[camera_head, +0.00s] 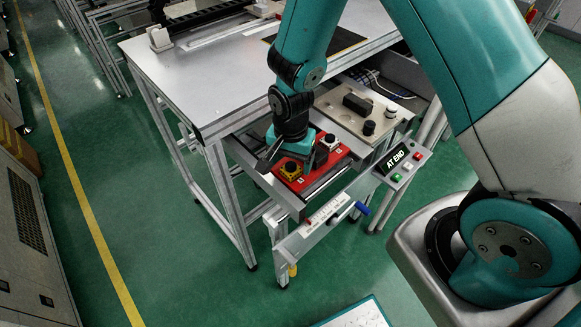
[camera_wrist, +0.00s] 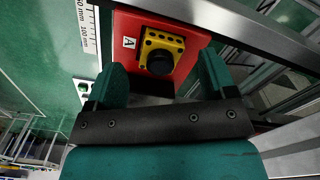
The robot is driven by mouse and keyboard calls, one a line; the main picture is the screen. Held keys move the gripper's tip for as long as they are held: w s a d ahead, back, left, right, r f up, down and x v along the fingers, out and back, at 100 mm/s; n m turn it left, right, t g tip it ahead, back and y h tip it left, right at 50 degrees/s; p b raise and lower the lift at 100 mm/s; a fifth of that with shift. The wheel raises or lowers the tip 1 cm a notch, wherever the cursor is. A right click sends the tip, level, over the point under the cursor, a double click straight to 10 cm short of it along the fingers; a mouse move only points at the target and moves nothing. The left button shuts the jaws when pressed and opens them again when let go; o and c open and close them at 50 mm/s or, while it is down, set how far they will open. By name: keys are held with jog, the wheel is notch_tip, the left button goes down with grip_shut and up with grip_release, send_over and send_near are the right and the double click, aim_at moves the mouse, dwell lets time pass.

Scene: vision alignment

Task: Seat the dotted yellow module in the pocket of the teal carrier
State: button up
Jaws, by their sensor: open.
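The dotted yellow module (camera_head: 290,171) has a black round knob and sits on a red plate (camera_head: 312,172) by a label that reads A in the wrist view. It also shows in the wrist view (camera_wrist: 178,43), with dark dots on its top. My gripper (camera_wrist: 162,66) is open, with one teal finger low on each side of the picture and the module ahead between them. No grip on the module shows. In the head view my gripper's end is over the back left part of the red plate. I cannot make out a teal carrier or its pocket in either view.
A grey module with a black knob (camera_head: 331,141) sits on the red plate's far right end. Behind is a beige plate (camera_head: 343,110) with black parts. A display (camera_head: 396,159) reads AT END. A metal rail (camera_head: 325,212) runs in front; the grey tabletop (camera_head: 215,75) is largely clear.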

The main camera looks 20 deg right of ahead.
jog(key=shift+f, duration=1.05)
jog(key=c, duration=0.9)
jog(key=shift+o, duration=0.2)
jog(key=shift+r, duration=0.1)
